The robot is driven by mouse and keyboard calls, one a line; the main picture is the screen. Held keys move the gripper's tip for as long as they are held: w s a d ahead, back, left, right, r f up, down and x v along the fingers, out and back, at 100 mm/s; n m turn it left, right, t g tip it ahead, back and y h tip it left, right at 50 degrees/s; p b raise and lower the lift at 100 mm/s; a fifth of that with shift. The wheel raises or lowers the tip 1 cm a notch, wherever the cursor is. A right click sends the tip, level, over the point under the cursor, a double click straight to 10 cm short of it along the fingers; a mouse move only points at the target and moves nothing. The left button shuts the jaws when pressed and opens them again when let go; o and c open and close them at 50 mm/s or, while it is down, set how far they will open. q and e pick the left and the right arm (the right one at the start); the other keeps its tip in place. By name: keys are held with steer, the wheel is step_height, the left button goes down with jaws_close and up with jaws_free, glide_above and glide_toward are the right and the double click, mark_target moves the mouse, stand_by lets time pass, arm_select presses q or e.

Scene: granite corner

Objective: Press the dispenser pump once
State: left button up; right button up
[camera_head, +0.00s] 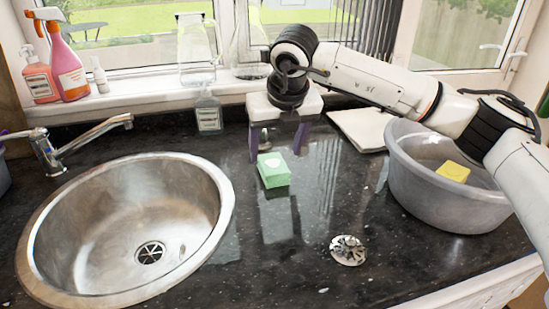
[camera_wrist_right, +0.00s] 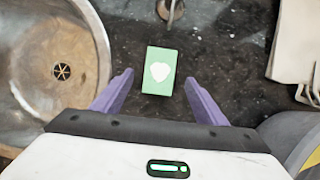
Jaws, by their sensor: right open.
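My right gripper (camera_head: 276,147) hangs pointing down over the counter, its two purple fingers apart and empty. A green block (camera_head: 273,171) with a pale mark on top lies just in front of the fingers. In the right wrist view the green block (camera_wrist_right: 159,72) shows between and beyond the open fingers (camera_wrist_right: 159,80), apart from both. A clear labelled bottle (camera_head: 209,113) stands upright at the back of the counter, left of the gripper; it looks like the dispenser, but its pump is too small to make out. My left gripper is out of view.
A round steel sink (camera_head: 120,215) lies left. A grey basin (camera_head: 455,210) holding a yellow block (camera_head: 453,172) stands right. A metal drain piece (camera_head: 347,250) lies in front. Spray bottles (camera_head: 68,58) and a clear jug (camera_head: 197,50) stand on the sill. The front-middle counter is mostly clear.

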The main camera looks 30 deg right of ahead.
steer(key=v, duration=0.5)
steer(key=shift+r, duration=0.3)
steer(key=shift+s+f, duration=0.1)
